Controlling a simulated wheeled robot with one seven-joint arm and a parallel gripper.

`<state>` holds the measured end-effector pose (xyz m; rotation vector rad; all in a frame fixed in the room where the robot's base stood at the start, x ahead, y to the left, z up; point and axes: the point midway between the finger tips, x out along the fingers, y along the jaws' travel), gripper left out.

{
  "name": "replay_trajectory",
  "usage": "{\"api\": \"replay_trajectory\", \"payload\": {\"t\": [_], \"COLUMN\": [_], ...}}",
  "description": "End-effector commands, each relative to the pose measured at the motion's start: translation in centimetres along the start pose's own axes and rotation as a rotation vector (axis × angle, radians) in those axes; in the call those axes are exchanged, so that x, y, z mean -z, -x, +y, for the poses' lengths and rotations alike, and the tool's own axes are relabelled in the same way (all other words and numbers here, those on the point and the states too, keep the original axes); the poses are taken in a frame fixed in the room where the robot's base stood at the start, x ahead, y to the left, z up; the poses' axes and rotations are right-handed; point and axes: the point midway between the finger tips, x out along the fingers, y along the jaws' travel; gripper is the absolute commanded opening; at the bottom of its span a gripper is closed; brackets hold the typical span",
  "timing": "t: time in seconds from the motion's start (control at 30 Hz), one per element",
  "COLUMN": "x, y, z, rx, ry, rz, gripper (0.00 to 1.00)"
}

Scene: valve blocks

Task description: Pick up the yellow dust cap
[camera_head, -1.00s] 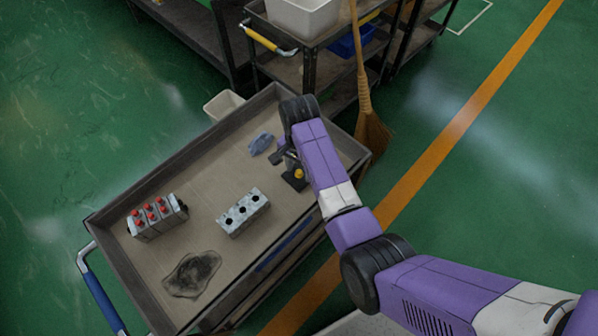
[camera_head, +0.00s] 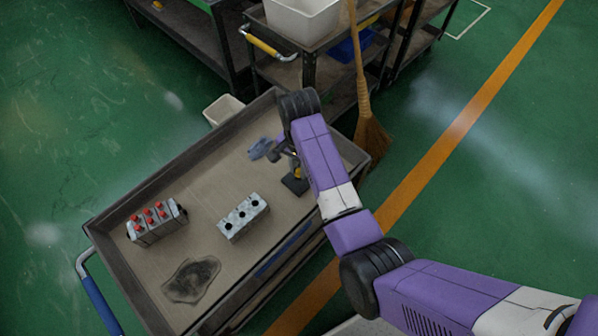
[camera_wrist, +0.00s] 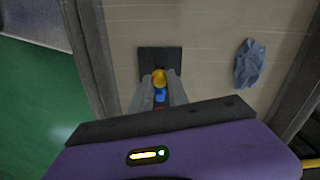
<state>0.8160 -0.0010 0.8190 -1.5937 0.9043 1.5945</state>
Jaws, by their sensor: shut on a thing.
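The yellow dust cap (camera_wrist: 159,78) is between the two fingertips of my gripper (camera_wrist: 159,82) in the wrist view. The fingers are shut on it. A dark square pad (camera_wrist: 148,56) lies behind the cap. In the head view the cap (camera_head: 298,173) is a small yellow spot, partly covered by my gripper, above or on the same pad (camera_head: 295,186). I cannot tell whether it touches the pad. A small blue shape (camera_wrist: 160,96) and a red one show between the fingers, nearer my palm.
The cart tray (camera_head: 235,168) also holds a grey block with red caps (camera_head: 156,222), a grey block with dark holes (camera_head: 243,217), a blue-grey rag (camera_head: 261,149) and a dark stain (camera_head: 191,280). A broom (camera_head: 370,135) stands beyond the tray's right corner.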

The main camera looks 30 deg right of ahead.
Motion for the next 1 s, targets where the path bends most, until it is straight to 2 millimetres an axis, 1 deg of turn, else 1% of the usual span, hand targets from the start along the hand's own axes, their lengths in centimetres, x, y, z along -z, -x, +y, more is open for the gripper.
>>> {"api": "replay_trajectory", "payload": {"t": [0.03, 0.1, 0.37, 0.5, 0.67, 0.73, 0.83, 1.0], "x": [0.1, 0.1, 0.0, 0.0, 0.0, 0.1, 0.4, 0.4], "y": [1.2, 3.1, 9.9, 12.3, 14.9, 14.9, 15.7, 16.5], "z": [-0.2, -0.2, 0.0, 0.0, 0.0, -0.4, -0.6, -0.5], "rx": [0.006, 0.006, 0.001, 0.001, 0.000, 0.009, 0.014, 0.012], "ry": [0.000, -0.001, 0.000, -0.001, 0.000, 0.001, 0.000, -0.001], "rz": [0.004, 0.004, 0.001, 0.000, 0.000, 0.006, 0.012, 0.011], "gripper": [0.00, 0.00, 0.00, 0.00, 0.00, 0.00, 0.00, 0.00]}}
